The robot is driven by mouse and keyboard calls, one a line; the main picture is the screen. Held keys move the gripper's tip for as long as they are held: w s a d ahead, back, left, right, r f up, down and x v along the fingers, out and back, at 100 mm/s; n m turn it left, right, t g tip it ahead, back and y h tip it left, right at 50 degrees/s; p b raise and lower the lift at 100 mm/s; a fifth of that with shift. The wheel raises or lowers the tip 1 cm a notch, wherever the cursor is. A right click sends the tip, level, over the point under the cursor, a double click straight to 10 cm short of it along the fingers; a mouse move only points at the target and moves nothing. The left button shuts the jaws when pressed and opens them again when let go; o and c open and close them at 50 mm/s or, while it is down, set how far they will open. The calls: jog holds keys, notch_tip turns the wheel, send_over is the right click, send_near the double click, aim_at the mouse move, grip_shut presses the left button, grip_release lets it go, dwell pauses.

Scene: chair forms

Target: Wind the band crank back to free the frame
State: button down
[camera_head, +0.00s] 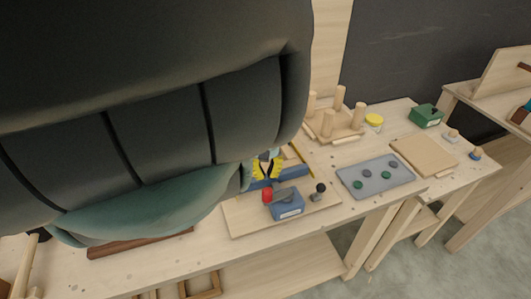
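A blue box with a white label (287,204) sits on a pale wooden board (240,216) on the bench. A grey lever-like piece lies across its top. A red knob (267,195) shows at the box's left; whether it belongs to the crank is unclear. A dark round knob (321,187) stands to the right on the board. Behind the box are a blue bar (290,176) and a jagged yellow piece (266,169), partly hidden. I cannot make out the frame or band clearly.
A grey tray (350,178) with several round pieces lies right of the board. Behind it are a pegged wooden stand (333,124), a yellow disc (374,120) and a green box (426,116). A flat wooden panel (423,156) lies farther right.

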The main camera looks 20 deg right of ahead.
jog(key=shift+s+a+r+p, duration=0.1)
jog(key=shift+s+r+p, duration=0.05)
jog(key=shift+s+p, duration=0.55)
jog(key=shift+s+a+r+p, duration=0.1)
jog(key=shift+s+p, duration=0.5)
jog(key=shift+s, duration=0.05)
jog(key=shift+s+a, duration=0.1)
jog(key=shift+p, duration=0.45)
jog(key=shift+s+n, duration=0.1)
jog(key=shift+n, duration=0.2)
